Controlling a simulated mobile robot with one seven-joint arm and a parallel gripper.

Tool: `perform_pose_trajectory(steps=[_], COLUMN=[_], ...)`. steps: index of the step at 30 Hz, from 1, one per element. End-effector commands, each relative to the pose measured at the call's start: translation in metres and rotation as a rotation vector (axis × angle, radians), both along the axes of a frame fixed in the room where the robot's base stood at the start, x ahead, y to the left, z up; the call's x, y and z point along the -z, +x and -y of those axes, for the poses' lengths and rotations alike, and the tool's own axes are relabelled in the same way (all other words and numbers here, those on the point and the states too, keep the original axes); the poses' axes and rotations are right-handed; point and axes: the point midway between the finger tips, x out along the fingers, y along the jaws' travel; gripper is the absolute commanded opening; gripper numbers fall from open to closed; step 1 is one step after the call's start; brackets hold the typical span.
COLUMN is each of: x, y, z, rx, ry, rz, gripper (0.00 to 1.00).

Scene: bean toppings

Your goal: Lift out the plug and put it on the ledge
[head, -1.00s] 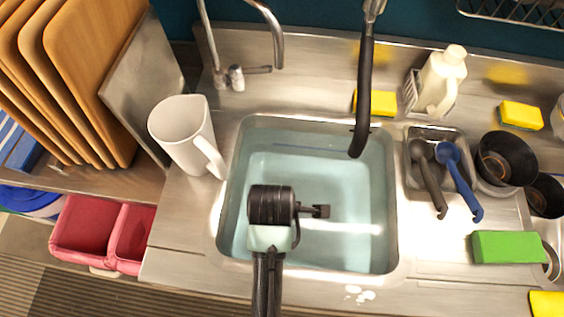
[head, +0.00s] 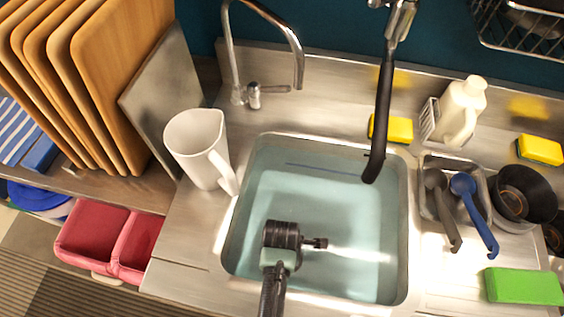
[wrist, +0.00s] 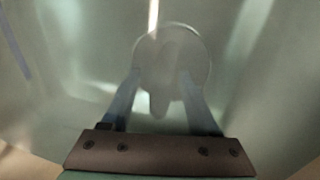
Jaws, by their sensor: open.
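The plug (wrist: 172,50) shows in the wrist view as a pale round disc with a tab, blurred through the water at the bottom of the sink. My gripper (wrist: 162,72) is open, with its two fingers on either side of the plug's near part and the tab between them. I cannot tell whether they touch it. In the head view my wrist hangs over the water-filled sink (head: 398,235), and it hides the plug and fingers. The steel ledge (head: 330,137) runs behind the basin.
A white jug (head: 195,145) stands left of the basin. A black hose (head: 382,125) hangs over its back right. A yellow sponge (head: 392,128) and a bottle (head: 462,110) stand behind. A utensil tub (head: 428,210) and a green sponge (head: 524,287) lie right.

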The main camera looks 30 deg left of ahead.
Motion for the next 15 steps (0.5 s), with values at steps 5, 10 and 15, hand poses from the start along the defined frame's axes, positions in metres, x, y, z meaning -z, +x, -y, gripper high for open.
perform_pose_trajectory(steps=[5, 10, 15], x=[0.0155, 0.0167, 0.0166], y=[0.0033, 0.0035, 0.0035], z=[-0.0009, -0.0007, -0.0006], rx=[0.000, 0.000, 0.000], ry=[0.000, -0.001, -0.001], rz=[0.001, 0.001, 0.001], gripper=[0.61, 0.61, 0.47])
